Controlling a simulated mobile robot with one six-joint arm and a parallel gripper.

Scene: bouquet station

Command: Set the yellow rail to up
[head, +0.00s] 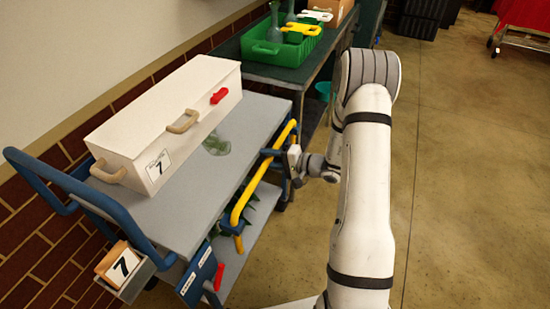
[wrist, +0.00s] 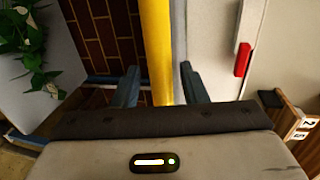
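The yellow rail (head: 248,188) runs along the near long side of the grey cart (head: 236,135), close to the level of its top edge. Blue brackets hold it. It also shows in the wrist view (wrist: 157,45), running between the lines of my two fingers. My gripper (head: 270,158) is at the far part of the rail, with its blue fingers pointing at it. In the wrist view my gripper (wrist: 161,86) is open, one finger on each side of the rail. I cannot tell whether either finger touches it. A red lever (head: 219,277) sits by a blue label plate (head: 198,272) at the cart's near end.
A white box (head: 165,115) with a red latch (head: 219,95) stands on the cart. A green glass object (head: 217,143) is beside it. Leaves (wrist: 30,45) lie on the lower shelf. A green bench (head: 270,73) stands beyond. The floor at right is open.

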